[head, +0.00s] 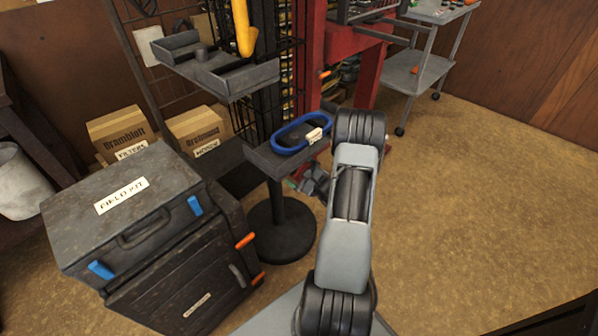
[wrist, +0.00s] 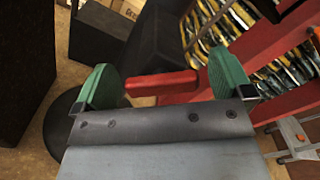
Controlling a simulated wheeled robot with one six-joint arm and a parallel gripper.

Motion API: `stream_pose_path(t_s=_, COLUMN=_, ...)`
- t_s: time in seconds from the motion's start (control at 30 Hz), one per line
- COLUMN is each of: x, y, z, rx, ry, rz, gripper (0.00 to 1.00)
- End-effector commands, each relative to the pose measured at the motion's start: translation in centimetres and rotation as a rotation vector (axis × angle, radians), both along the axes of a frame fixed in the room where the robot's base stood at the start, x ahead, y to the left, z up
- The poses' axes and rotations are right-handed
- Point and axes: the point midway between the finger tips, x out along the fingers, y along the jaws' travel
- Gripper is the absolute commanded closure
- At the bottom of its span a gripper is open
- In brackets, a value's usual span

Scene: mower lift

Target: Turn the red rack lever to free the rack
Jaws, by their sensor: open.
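A short red bar, which looks like the red rack lever (wrist: 162,83), lies almost level across the wrist view. It sits between the two green fingertips of my gripper (wrist: 170,84). The fingers are spread wide, one on each side of the bar's ends, and are not closed on it. I cannot tell whether they touch it. The red rack frame (wrist: 270,42) rises behind on the right. In the head view my gripper (head: 308,182) is partly hidden beside my arm, low by the red rack frame (head: 340,45). I cannot make out the lever there.
A black stand holds a tray (head: 258,158) with a blue ring (head: 300,132), close left of my arm. A grey field kit case (head: 130,205) sits on a dark cabinet (head: 190,275) at left. A wheeled cart (head: 425,65) stands at back right. Floor at right is clear.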

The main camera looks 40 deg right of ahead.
Motion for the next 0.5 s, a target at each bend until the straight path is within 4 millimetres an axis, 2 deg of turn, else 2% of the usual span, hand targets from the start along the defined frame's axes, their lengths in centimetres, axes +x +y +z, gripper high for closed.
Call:
stream_pose_path(t_s=0.17, x=-0.01, y=-0.01, z=0.01, rx=0.0, ry=0.0, rz=0.0, gripper=0.04)
stream_pose_path(t_s=0.5, x=-0.03, y=-0.01, z=0.0, rx=0.0, ry=0.0, rz=0.0, gripper=0.37)
